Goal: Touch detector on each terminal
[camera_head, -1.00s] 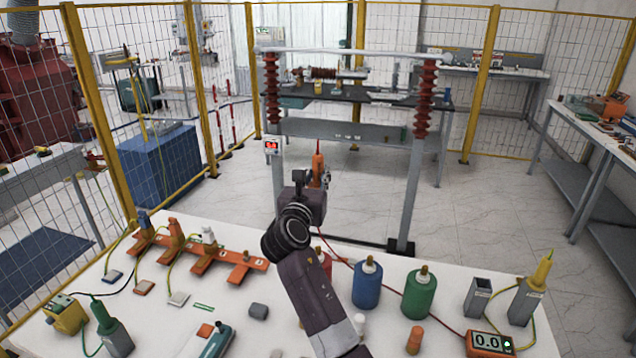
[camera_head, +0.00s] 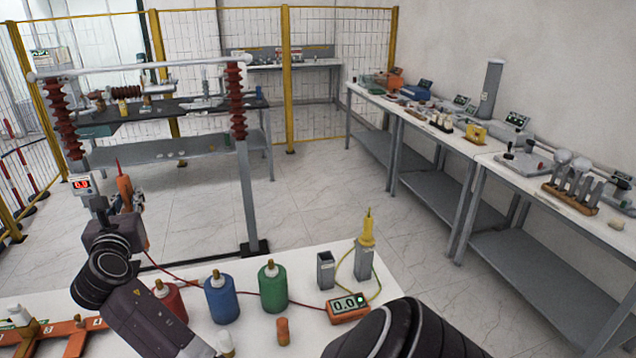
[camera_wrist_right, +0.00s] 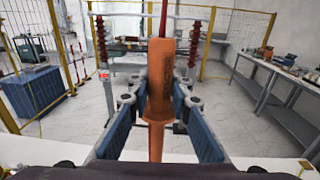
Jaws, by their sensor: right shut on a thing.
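My right gripper (camera_head: 124,197) is shut on an orange detector probe (camera_head: 125,190) with a thin red tip, held upright above the white table's far edge. The right wrist view shows the probe (camera_wrist_right: 160,85) between the two blue finger pads (camera_wrist_right: 203,130). Three terminals with brass tops stand in a row: red (camera_head: 170,299), partly behind my arm, blue (camera_head: 220,300) and green (camera_head: 273,288). The probe is apart from them. An orange meter (camera_head: 348,308) reads 0.0, with a red lead by it. My left gripper is not in view.
A yellow probe (camera_head: 367,230) stands in a grey holder beside an empty-looking grey holder (camera_head: 326,270). A small orange cylinder (camera_head: 283,331) stands in front. A frame with red-brown insulators (camera_head: 237,100) rises beyond the table. Long benches (camera_head: 470,149) line the right; floor between is clear.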

